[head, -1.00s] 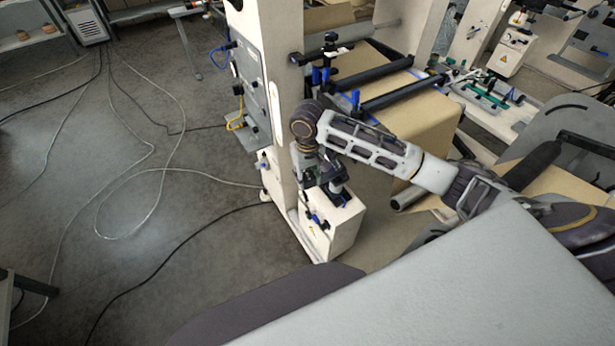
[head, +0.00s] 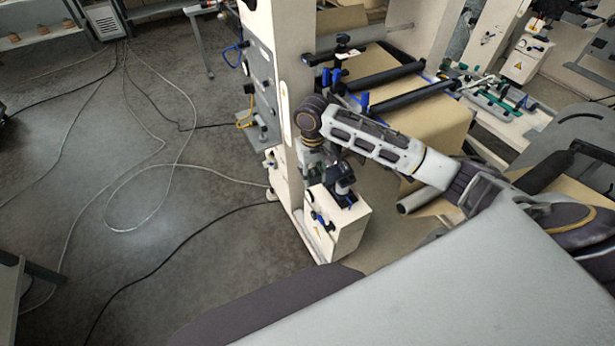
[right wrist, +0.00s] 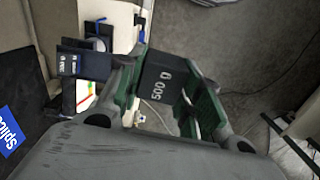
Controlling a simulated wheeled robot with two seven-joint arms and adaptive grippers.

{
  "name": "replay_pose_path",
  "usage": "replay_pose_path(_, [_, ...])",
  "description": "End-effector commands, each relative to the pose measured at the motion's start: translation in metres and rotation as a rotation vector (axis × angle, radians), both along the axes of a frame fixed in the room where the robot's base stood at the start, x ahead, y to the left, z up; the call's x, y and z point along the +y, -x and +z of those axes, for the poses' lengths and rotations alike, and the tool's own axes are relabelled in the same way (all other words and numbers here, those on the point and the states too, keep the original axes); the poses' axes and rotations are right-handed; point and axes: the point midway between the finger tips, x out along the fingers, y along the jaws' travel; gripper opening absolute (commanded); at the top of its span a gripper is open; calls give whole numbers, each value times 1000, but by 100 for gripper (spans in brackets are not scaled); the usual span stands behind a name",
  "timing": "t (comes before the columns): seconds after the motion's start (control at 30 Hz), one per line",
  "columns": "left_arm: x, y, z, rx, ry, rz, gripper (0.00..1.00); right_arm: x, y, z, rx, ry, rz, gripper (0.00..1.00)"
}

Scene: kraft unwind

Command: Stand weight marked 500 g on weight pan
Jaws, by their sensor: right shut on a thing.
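My right gripper (right wrist: 166,88) is shut on a dark block-shaped weight (right wrist: 158,84), whose face reads "500 g". The green-lined fingers sit on both sides of it. In the head view my right gripper (head: 314,166) hangs beside the cream machine column, above a low cream cabinet; the held weight cannot be made out there. Smaller dark weights (right wrist: 82,62) show left of the gripper in the right wrist view, their marks too small to read surely. I cannot pick out the weight pan for certain. My left gripper is not in view.
The cream cabinet (head: 339,232) carries dark and blue fittings. A brown paper web (head: 436,118) over rollers lies right of the column. Cables (head: 165,165) cross the open grey floor at left. A blue-labelled dark panel (right wrist: 12,130) shows at lower left in the wrist view.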

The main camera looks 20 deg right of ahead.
Motion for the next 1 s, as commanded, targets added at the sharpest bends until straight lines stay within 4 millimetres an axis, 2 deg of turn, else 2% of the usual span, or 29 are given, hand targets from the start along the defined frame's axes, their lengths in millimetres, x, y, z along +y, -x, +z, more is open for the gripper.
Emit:
replay_pose_path(0.27, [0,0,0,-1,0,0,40,-29,1,-1,17,2,-19,0])
replay_pose_path(0.77, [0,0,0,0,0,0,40,-108,13,-8,60,2,-56,0])
replay_pose_path(0.83, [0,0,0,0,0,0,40,-119,14,-10,66,1,-37,0])
replay_pose_path(1.0, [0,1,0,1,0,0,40,-131,15,-14,77,3,78,0])
